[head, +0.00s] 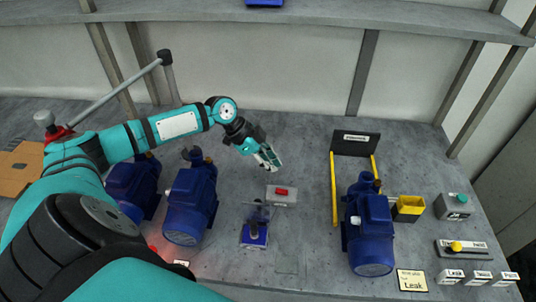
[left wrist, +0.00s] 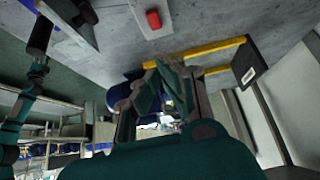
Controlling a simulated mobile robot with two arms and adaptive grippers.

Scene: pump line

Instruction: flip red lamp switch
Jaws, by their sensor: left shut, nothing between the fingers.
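A red switch (head: 282,191) sits on a small grey box (head: 284,200) in the middle of the bench. The switch also shows at the top of the left wrist view (left wrist: 153,19); which way it is tipped is too small to tell. My left gripper (head: 271,162) is above the bench, just behind the box and apart from it. Its fingers are together and empty, and they also show in the left wrist view (left wrist: 165,90). A red glow (head: 152,249) lies on the bench by the left pumps, partly hidden by my arm. My right gripper is not in view.
Two blue pumps (head: 190,203) stand left of the box, and a small blue device (head: 254,234) is in front of it. Another blue pump (head: 368,230) with yellow rails (head: 334,190) stands right. A green button box (head: 454,205) and a yellow-knobbed panel (head: 462,249) are far right.

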